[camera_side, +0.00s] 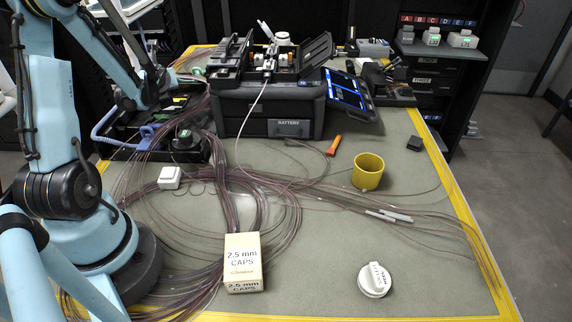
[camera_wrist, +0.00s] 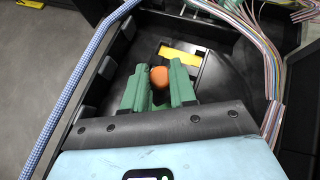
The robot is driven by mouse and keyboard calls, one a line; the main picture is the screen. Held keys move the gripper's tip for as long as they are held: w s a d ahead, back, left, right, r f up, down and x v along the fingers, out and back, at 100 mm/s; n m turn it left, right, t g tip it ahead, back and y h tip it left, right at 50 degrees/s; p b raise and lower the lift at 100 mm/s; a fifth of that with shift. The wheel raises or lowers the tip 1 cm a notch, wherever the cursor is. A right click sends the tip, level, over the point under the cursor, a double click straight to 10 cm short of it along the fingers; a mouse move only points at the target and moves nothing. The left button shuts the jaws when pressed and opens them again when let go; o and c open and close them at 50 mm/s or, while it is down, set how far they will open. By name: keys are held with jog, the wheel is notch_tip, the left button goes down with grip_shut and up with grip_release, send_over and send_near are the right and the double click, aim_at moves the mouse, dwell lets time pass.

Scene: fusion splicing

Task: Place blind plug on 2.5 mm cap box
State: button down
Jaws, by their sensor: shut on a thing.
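The cream 2.5 mm cap box (camera_side: 243,250) lies at the front middle of the mat in the side view, and its top face is bare. In the wrist view, my gripper (camera_wrist: 158,76) has its green fingers closed on a small orange rounded piece, which I take to be the blind plug (camera_wrist: 159,75). The fingers are low over a black tray (camera_wrist: 215,85), which also shows in the side view (camera_side: 122,141), well behind and left of the cap box. In the side view the plug is too small to make out.
Fibre cables (camera_side: 270,200) loop over the mat around the box. The black splicer (camera_side: 268,108) stands at the back. A yellow cup (camera_side: 368,172), an orange tool (camera_side: 334,146) and a white round reel (camera_side: 374,280) are at right. Cable bundles (camera_wrist: 262,50) pass by the tray.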

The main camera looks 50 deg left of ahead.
jog(key=c, duration=0.9)
grip_release()
jog(key=shift+r, duration=0.55)
jog(key=v, duration=1.1)
jog(key=shift+s+d+r, duration=0.15)
jog(key=shift+d+r, duration=0.1)
jog(key=shift+d, duration=0.05)
jog(key=o, duration=0.4)
jog(key=shift+d+r, duration=0.1)
